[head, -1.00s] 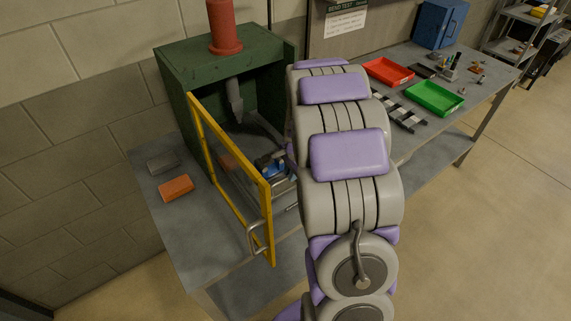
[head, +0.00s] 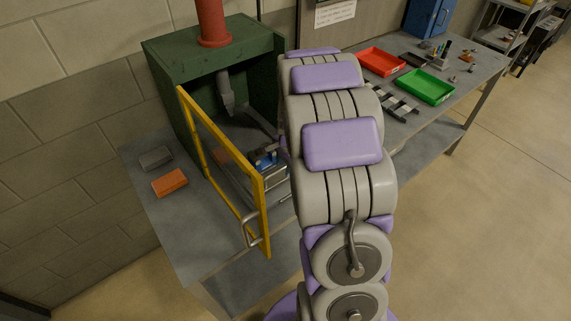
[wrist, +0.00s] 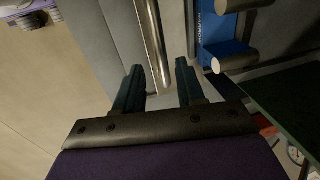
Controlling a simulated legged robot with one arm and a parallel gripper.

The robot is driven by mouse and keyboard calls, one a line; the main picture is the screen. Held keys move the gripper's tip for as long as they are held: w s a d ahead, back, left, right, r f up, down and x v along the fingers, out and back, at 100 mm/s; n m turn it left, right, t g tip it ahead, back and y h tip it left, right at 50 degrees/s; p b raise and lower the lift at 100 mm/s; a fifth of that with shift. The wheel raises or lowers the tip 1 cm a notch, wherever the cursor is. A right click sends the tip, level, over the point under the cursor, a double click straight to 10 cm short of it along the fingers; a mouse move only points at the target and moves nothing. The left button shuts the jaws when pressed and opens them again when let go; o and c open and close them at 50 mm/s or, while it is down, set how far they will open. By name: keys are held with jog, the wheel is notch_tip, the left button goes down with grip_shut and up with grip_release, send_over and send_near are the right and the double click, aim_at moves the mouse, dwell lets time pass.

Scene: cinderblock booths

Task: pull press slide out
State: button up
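The green press (head: 215,50) stands on the grey table with its yellow-framed door (head: 228,165) swung open. Inside its opening, a blue part with metal rods (head: 264,160), seemingly the slide, shows just left of my arm. In the wrist view, my gripper (wrist: 159,72) has its two dark fingers apart. A metal bar (wrist: 152,40), perhaps the slide's handle, runs between the fingers with a gap on each side. A blue block (wrist: 220,45) and a thick round rod (wrist: 236,62) lie right of the fingers. My arm hides the gripper in the head view.
An orange block (head: 169,182) and a grey block (head: 156,158) lie on the table left of the door. A red tray (head: 381,62), a green tray (head: 427,87) and a blue cabinet (head: 430,17) are at the right. Open floor lies to the right.

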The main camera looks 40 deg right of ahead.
jog(key=s+r+p, duration=0.2)
jog(key=s+r, duration=0.1)
jog(key=r, duration=1.4)
jog(key=shift+p, duration=0.35)
jog(key=shift+s+d+f, duration=0.1)
